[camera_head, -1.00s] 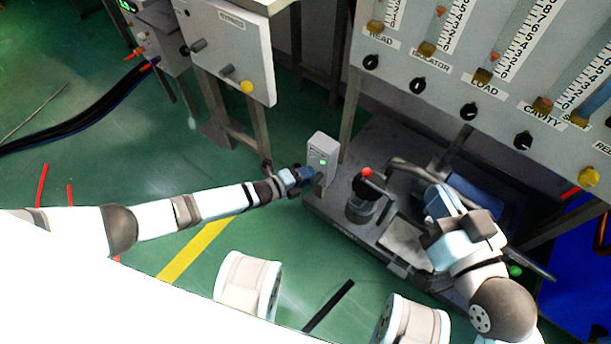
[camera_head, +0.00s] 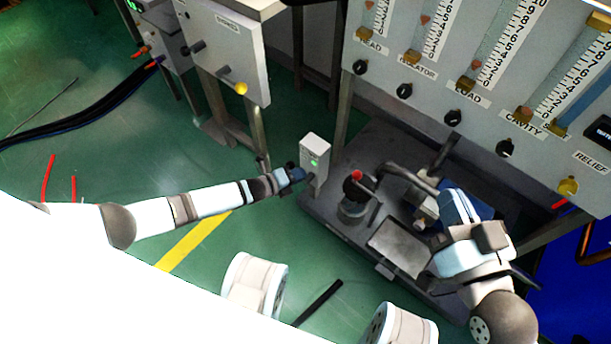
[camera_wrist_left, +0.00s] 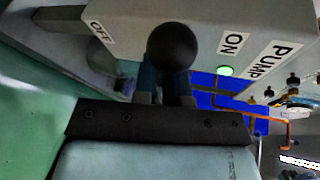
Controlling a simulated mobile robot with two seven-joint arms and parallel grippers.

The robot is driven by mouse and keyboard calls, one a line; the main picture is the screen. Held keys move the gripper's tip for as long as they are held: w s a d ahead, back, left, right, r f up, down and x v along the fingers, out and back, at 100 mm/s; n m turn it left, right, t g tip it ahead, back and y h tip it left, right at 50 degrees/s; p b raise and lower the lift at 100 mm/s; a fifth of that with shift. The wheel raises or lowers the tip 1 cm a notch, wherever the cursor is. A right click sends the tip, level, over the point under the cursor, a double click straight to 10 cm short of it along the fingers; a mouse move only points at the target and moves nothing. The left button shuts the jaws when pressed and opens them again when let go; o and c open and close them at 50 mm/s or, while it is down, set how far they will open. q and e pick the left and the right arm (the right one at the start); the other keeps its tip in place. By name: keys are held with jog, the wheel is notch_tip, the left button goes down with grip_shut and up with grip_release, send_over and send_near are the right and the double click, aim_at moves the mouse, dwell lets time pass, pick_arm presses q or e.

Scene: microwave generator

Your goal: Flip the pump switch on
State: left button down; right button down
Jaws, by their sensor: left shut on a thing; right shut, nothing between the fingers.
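The grey pump switch box (camera_head: 315,150) stands upright at the near left corner of a dark metal base. It also fills the top of the left wrist view (camera_wrist_left: 130,25), with OFF, ON and PUMP labels. A round black knob (camera_wrist_left: 172,46) shows between OFF and ON, and a green lamp (camera_wrist_left: 225,71) glows below ON. My left gripper (camera_head: 298,175) is at the box; its blue fingers (camera_wrist_left: 165,82) are shut on the switch lever at the knob, which partly hides them. My right gripper (camera_head: 428,212) is shut and empty over the base, its fingertips hard to make out.
A pump unit with a red knob (camera_head: 356,175) sits on the metal base (camera_head: 340,225), right of the box. A gauge panel (camera_head: 430,85) stands behind. Green floor is open to the left.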

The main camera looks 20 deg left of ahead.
pick_arm(q)
jog(key=shift+s+d+r+m+y, duration=0.1)
jog(key=shift+d+r+m+y, duration=0.2)
jog(key=shift+r+m, duration=0.1)
jog(key=shift+a+f+m+p, duration=0.15)
jog(key=shift+m+p, duration=0.2)
jog(key=shift+m, duration=0.05)
pick_arm(e)
notch_tip(320, 180, up, 2)
jog(key=shift+d+r+t, duration=0.1)
jog(key=shift+r+t, duration=0.05)
jog(key=shift+t, duration=0.25)
pick_arm(q)
jog(key=c, duration=1.2)
grip_release()
